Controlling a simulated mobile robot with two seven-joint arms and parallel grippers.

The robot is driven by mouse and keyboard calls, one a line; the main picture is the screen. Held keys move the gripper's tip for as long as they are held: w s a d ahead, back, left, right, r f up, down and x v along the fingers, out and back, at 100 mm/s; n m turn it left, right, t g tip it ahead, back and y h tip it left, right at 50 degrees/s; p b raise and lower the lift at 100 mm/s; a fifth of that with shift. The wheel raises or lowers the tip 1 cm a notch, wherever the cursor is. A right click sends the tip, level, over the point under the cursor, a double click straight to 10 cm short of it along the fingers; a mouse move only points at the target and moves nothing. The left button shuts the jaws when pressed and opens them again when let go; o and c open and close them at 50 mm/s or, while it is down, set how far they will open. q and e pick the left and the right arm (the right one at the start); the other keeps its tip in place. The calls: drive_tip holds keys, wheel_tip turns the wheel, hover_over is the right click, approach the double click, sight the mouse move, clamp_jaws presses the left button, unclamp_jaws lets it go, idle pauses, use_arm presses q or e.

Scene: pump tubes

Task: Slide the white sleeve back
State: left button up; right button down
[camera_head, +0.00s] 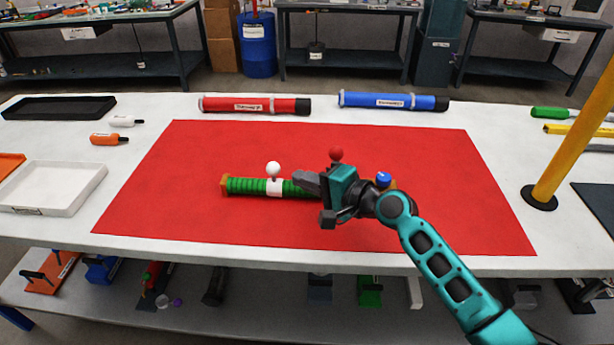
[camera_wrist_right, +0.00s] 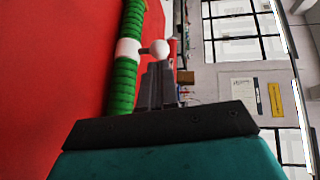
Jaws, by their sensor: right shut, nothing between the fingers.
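A green ribbed tube (camera_head: 245,186) lies across the red mat (camera_head: 200,150), with an orange end piece at its left. The white sleeve (camera_head: 274,187) is around the tube, and its white ball knob (camera_head: 273,169) stands up from it. My right gripper (camera_head: 298,178) is shut and empty, just right of the sleeve, and hides part of the tube. In the right wrist view, the shut fingers (camera_wrist_right: 157,75) point toward the white knob (camera_wrist_right: 160,48), beside the green tube (camera_wrist_right: 125,80). Whether they touch the knob I cannot tell. My left gripper is out of view.
A red ball knob (camera_head: 336,154) and a blue ball knob (camera_head: 383,179) show near my right wrist. A red tube (camera_head: 255,105) and a blue tube (camera_head: 393,101) lie behind the mat. A yellow post (camera_head: 575,130) stands at the right. The mat's left part is clear.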

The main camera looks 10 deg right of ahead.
drive_tip(key=v, duration=0.9)
drive_tip(key=shift+d, duration=0.15)
drive_tip(key=shift+s, duration=0.1)
